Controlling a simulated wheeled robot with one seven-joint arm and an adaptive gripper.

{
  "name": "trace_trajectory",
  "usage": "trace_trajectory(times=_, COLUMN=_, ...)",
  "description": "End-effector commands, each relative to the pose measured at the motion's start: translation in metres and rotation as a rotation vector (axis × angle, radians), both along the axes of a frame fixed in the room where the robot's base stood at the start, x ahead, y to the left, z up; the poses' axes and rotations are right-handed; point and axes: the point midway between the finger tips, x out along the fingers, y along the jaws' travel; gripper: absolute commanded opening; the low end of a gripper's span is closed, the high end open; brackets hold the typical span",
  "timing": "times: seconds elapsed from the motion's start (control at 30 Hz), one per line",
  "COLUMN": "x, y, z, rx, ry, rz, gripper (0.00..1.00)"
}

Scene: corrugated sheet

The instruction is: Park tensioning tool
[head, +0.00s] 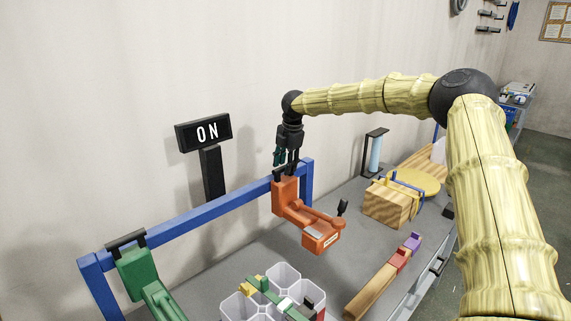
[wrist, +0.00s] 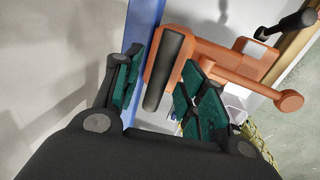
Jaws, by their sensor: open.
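An orange tool (head: 291,205) with a small black knob is at the right end of a blue rail (head: 215,206) and appears to hang from it. In the wrist view, the orange tool (wrist: 225,66) has a black bar (wrist: 167,70) at its top. My gripper (head: 286,160) is just above the tool, pointing down. In the wrist view, my gripper (wrist: 163,92) is open, with its green-padded fingers on either side of the black bar. A gap shows on the left side; contact on the right is unclear. A green tool (head: 140,278) hangs at the rail's left end.
An "ON" sign (head: 203,131) stands behind the rail. White cups (head: 284,272) with small parts stand in front. A wooden bar (head: 370,292) with coloured blocks lies to their right. A strapped wooden box (head: 388,205) and a yellow disc (head: 416,181) are farther back.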

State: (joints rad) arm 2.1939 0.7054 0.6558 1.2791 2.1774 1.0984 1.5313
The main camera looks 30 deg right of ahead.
Motion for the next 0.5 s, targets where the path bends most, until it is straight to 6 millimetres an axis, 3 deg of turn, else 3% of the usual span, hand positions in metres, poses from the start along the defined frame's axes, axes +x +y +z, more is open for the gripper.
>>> trace_trajectory(times=0.27, x=-0.003, y=-0.001, z=0.012, rx=0.001, ry=0.001, rz=0.0, gripper=0.41)
trace_trajectory(times=0.5, x=-0.011, y=-0.005, z=0.052, rx=0.001, ry=0.0, rz=-0.001, gripper=0.41)
